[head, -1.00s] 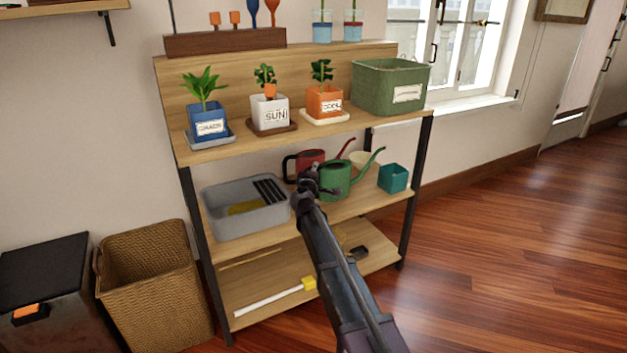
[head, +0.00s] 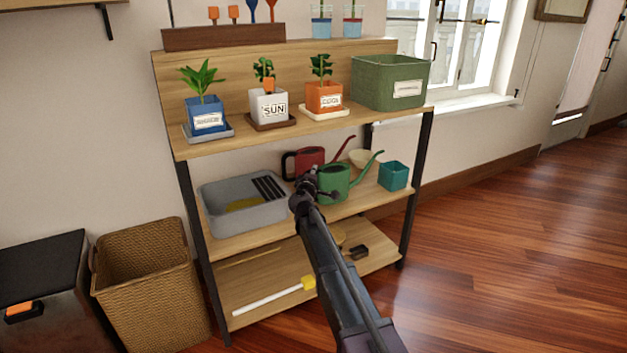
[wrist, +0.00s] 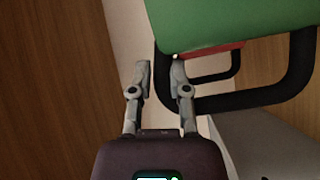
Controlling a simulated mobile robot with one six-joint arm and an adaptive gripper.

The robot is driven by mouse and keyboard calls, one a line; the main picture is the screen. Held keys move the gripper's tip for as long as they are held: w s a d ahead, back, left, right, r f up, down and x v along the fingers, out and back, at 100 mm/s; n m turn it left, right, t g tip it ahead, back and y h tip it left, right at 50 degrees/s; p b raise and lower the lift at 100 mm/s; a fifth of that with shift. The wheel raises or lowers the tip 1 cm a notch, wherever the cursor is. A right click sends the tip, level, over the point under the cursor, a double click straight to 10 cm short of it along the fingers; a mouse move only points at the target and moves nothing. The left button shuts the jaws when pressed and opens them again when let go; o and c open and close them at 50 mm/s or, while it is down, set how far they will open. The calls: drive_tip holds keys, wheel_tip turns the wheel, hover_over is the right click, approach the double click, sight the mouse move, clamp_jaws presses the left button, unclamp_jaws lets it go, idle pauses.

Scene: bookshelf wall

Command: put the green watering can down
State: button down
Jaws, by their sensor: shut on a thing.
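The green watering can (head: 334,184) is at the middle board of the shelf unit, upright, with its spout to the right. In the wrist view its green body (wrist: 235,22) fills the upper right, and its black handle (wrist: 255,97) loops below. My gripper (wrist: 160,78) is shut on the left side of that handle. In the head view my gripper (head: 308,188) is at the can's left side. My arm hides part of the area below, and I cannot tell whether the can's base touches the board.
A red watering can (head: 305,160) stands just behind, a pale bowl (head: 364,158) behind right, and a teal pot (head: 393,176) to the right. A grey tray (head: 230,210) is left on the middle board (head: 345,208). The upper board with pots (head: 325,97) is above.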

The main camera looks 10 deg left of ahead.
drive_tip(key=shift+f, duration=0.35)
drive_tip(key=c, duration=0.6)
unclamp_jaws()
drive_tip(key=s+a, duration=0.1)
drive_tip(key=s, duration=1.1)
drive_tip(key=shift+d, duration=0.1)
idle(0.4)
